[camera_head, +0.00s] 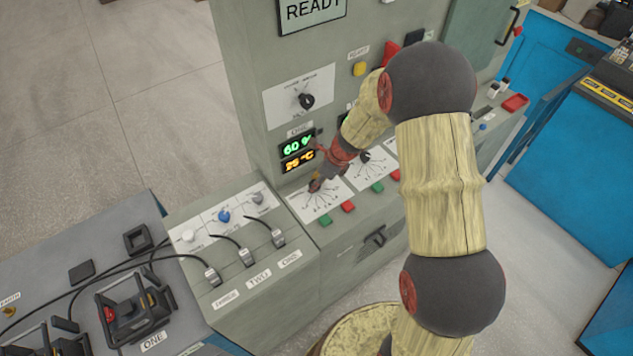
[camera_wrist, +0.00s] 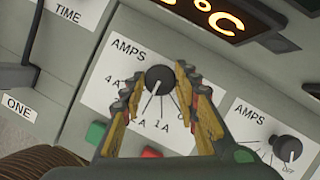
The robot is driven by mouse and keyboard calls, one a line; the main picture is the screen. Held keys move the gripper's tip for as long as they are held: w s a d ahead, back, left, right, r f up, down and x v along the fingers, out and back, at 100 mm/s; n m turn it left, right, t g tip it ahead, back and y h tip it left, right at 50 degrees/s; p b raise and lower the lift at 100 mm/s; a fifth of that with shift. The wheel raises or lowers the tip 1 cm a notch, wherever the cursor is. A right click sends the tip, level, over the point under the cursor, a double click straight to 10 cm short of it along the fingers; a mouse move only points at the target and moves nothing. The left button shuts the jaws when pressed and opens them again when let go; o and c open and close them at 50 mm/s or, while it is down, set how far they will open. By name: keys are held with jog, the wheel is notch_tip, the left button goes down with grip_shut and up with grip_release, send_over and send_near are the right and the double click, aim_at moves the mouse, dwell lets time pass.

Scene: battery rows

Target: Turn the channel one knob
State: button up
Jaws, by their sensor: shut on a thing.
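The channel one knob (camera_wrist: 160,79) is round and black with a white pointer line, on a white AMPS plate in the middle of the wrist view. Its pointer aims down and slightly left in that view, towards the marks near 1A. My gripper (camera_wrist: 160,86) has one yellow finger on each side of the knob and is shut on it. In the head view my gripper (camera_head: 316,184) is at the left AMPS plate (camera_head: 318,205), under the green and orange display (camera_head: 298,153) labelled ONE. It largely hides the knob there.
A second AMPS knob (camera_wrist: 288,147) sits close on the right. A green button (camera_wrist: 95,134) and a red button (camera_wrist: 151,152) lie just below the plate. A mode knob (camera_head: 306,101) is above the display. Clips and cables (camera_head: 246,257) are at the left.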

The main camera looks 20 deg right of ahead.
jog(key=shift+n, duration=0.3)
jog(key=n+g+p, duration=0.1)
jog(key=n, duration=0.1)
jog(key=n+g+y+p, duration=0.1)
jog(key=n, duration=0.2)
jog(key=shift+w+d+r+p, duration=0.1)
jog(key=shift+w+p, duration=0.1)
jog(key=shift+p, duration=0.2)
jog(key=n+g+p, duration=0.1)
jog(key=n, duration=0.2)
jog(key=n+g, duration=0.1)
jog(key=n, duration=0.2)
jog(key=shift+w+p, duration=0.15)
jog(key=shift+p, duration=0.2)
jog(key=shift+n, duration=0.3)
jog(key=o, duration=1.1)
jog(key=shift+o, duration=0.2)
jog(key=v, duration=1.1)
jog(key=shift+w+d+r, duration=0.2)
jog(key=shift+w+r, duration=0.1)
jog(key=shift+r, duration=0.05)
